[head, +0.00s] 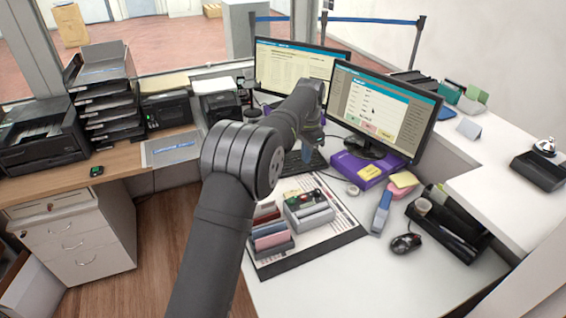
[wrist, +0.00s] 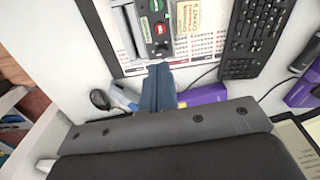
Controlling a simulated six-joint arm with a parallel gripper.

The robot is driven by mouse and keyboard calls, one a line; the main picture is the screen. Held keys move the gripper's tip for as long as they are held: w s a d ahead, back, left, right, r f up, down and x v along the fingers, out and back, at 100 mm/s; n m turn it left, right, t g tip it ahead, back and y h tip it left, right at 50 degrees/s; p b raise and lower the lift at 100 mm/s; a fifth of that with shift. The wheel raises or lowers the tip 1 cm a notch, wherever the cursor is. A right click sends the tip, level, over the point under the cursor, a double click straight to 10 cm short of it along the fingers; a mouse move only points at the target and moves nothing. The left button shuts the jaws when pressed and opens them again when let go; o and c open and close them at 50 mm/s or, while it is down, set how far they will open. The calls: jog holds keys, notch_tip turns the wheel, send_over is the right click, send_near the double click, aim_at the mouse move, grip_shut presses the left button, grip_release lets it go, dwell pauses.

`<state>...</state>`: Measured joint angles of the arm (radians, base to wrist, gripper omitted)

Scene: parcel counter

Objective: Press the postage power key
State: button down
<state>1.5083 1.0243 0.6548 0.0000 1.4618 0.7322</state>
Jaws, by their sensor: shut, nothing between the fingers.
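A grey unit with a dark face (wrist: 146,32) lies on the desk mat in the wrist view. It carries a red key (wrist: 155,5) and a green key (wrist: 158,28), with small marks too blurred to read, so I cannot tell which is the power key. In the head view a grey unit (head: 312,219) on the mat appears to be the same one. My gripper (wrist: 158,66) is shut and empty; in the wrist view its fingertips show just below the unit's near end, with no contact visible. In the head view my gripper (head: 311,148) is partly hidden by my arm.
Two monitors (head: 385,107) stand behind the mat. A black keyboard (wrist: 257,30) lies beside it. A purple box (head: 366,171), a blue stapler (head: 381,214), a mouse (head: 405,243) and a black organiser (head: 449,229) are to the right. The front of the white desk is clear.

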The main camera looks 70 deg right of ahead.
aim_at(304, 197)
jog(key=shift+d+f+n, duration=0.1)
jog(key=shift+f+n, duration=1.35)
jog(key=shift+f, duration=1.05)
jog(key=shift+a+f+n, duration=0.1)
jog(key=shift+f+n, duration=1.3)
jog(key=shift+f, duration=1.1)
jog(key=shift+d+f+n, duration=0.1)
jog(key=shift+f+n, duration=1.35)
jog(key=shift+f, duration=1.05)
jog(key=shift+f, duration=0.7)
jog(key=shift+r, duration=0.75)
jog(key=shift+r, duration=2.05)
